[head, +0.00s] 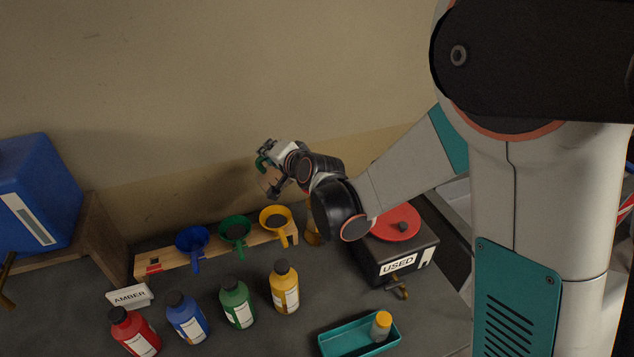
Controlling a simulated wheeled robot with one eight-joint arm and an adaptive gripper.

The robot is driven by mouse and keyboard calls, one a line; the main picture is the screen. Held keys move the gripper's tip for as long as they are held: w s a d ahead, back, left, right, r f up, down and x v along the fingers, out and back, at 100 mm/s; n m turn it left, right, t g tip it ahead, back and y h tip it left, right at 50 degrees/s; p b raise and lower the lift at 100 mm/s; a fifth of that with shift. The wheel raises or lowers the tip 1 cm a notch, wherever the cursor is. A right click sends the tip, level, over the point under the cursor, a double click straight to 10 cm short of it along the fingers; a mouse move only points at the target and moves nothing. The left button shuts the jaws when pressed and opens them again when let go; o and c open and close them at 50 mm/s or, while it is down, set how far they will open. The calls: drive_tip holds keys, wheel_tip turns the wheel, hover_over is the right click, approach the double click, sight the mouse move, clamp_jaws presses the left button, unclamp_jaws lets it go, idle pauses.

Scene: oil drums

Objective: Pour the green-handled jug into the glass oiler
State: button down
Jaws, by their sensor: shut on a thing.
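My gripper (269,178) is raised above the back of the bench, near the wall. It is shut on the green-handled jug; a curved piece of the green handle (262,163) shows at its left side. The jug's body is small and mostly lost behind the gripper, so I cannot tell its tilt or contents. A small pale bottle with a yellow top (381,328) stands in the teal tray at the front right; it looks like the glass oiler. The gripper is far behind it and to its left, apart from it.
A wooden rack (153,266) holds blue, green and yellow funnels. Red, blue, green and yellow bottles (238,306) stand in front. An amber object (312,234) is partly hidden by my arm.

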idle(0.3)
drive_tip(key=shift+s+a+f+n+h+b, duration=0.1)
drive_tip(key=shift+a+f+n+h+b, duration=0.25)
drive_tip(key=shift+f+b, duration=0.25)
drive_tip(key=shift+s+a+f+n+h+b, duration=0.1)
drive_tip(key=shift+a+f+n+h+b, duration=0.15)
drive_tip(key=shift+a+f+n+b, duration=0.25)
drive_tip(key=shift+f, duration=0.1)
drive_tip(key=shift+s+a+f+n+h+b, duration=0.2)
drive_tip(key=shift+a+f+n+b, duration=0.2)
drive_tip(key=shift+f+b, duration=0.25)
drive_tip(key=shift+s+a+f+n+h+b, duration=0.1)
drive_tip(key=shift+a+f+n+h+b, duration=0.15)
drive_tip(key=shift+a+f+b, duration=0.3)
drive_tip(key=s+a+f+n+t+h+b, duration=0.1)
drive_tip(key=a+f+n+h+b, duration=0.4)
drive_tip(key=f+b, duration=0.35)
wheel_tip(320, 180, up, 7)
drive_tip(key=a+y+p, duration=0.1)
drive_tip(key=p, duration=0.2)
drive_tip(key=shift+s+t, duration=0.2)
drive_tip(key=shift+t, duration=0.1)
drive_tip(key=shift+f, duration=0.1)
